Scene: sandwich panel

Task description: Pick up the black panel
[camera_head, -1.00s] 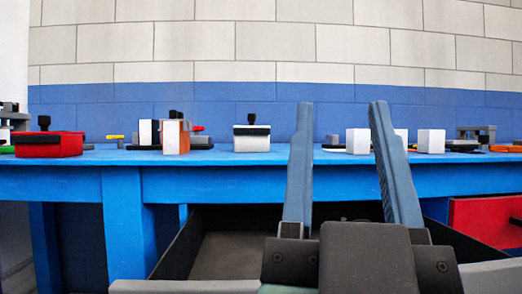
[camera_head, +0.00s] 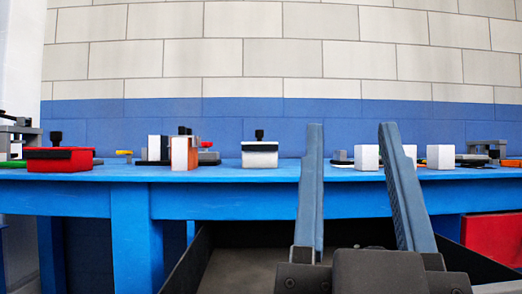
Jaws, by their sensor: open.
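My gripper (camera_head: 348,127) is open and empty. Its two blue-grey fingers point up and away, in front of the blue table (camera_head: 240,172), with their tips over the wall behind it. I cannot tell for sure which thing is the black panel. Dark flat pieces show as thin edges on the table, one (camera_head: 342,163) seen between the fingers and one (camera_head: 472,158) at the right. A black lid with a knob (camera_head: 259,143) tops a white box (camera_head: 260,159) left of the fingers. A red box (camera_head: 55,163) at the left has a similar black lid (camera_head: 60,152).
White blocks (camera_head: 367,157) (camera_head: 440,157) stand behind and right of the fingers. A brown-and-white block (camera_head: 184,153) stands left. Grey fixtures (camera_head: 488,147) stand at the right end. A red drawer unit (camera_head: 493,238) is at lower right. Table legs (camera_head: 137,235) stand below the edge.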

